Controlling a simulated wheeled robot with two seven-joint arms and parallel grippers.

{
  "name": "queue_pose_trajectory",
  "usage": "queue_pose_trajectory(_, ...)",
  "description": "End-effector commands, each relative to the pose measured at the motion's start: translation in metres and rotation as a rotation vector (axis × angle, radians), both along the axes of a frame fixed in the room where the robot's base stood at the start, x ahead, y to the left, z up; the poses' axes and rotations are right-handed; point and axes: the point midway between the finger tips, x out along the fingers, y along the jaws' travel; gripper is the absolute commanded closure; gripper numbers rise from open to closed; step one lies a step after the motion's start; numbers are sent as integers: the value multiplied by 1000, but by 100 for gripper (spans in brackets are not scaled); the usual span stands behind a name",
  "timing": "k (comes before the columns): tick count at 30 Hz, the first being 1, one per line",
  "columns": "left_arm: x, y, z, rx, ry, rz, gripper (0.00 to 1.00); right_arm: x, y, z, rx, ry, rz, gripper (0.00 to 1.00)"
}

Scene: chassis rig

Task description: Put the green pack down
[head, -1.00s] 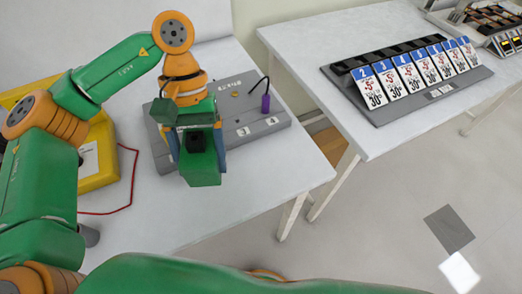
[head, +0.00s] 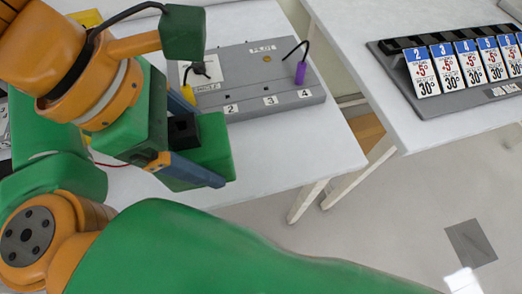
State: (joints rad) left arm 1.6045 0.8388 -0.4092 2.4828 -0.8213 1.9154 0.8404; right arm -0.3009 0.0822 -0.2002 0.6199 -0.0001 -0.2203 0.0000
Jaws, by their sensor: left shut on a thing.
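The green pack (head: 216,142) is a block with a black part on its side. It is held near the front edge of the white table (head: 330,148), in front of the grey numbered board. My left gripper (head: 202,168) comes in from the left and is shut on the pack, with one blue finger along its near side. I cannot tell whether the pack's underside touches the table. My right gripper is not in view.
The grey board (head: 240,70) carries a purple plug (head: 300,72) and a yellow plug (head: 188,95). A second table (head: 385,110) at right bears a rack of price cards (head: 450,72). A gap separates the tables.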

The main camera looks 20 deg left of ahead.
Motion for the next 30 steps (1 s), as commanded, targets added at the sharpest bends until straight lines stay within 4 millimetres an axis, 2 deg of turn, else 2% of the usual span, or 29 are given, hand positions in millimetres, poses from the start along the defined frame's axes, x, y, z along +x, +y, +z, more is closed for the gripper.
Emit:
queue_pose_trajectory(2,4,-1,-2,-1,4,33,100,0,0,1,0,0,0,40)
queue_pose_trajectory(5,25,-5,-10,-1,16,47,100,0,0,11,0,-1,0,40)
queue_pose_trajectory(7,45,-9,-16,1,21,47,100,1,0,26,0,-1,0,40)
queue_pose_trajectory(12,85,-18,-24,2,22,45,100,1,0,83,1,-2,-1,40)
queue_pose_trajectory(13,93,-20,-46,0,19,44,100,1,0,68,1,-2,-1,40)
queue_pose_trajectory(15,107,-23,-68,-1,15,43,100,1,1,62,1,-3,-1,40)
queue_pose_trajectory(22,135,-29,-100,-1,9,44,100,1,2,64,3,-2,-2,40)
queue_pose_trajectory(26,136,-28,-126,1,8,44,100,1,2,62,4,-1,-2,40)
queue_pose_trajectory(30,136,-29,-131,0,3,43,100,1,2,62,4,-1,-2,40)
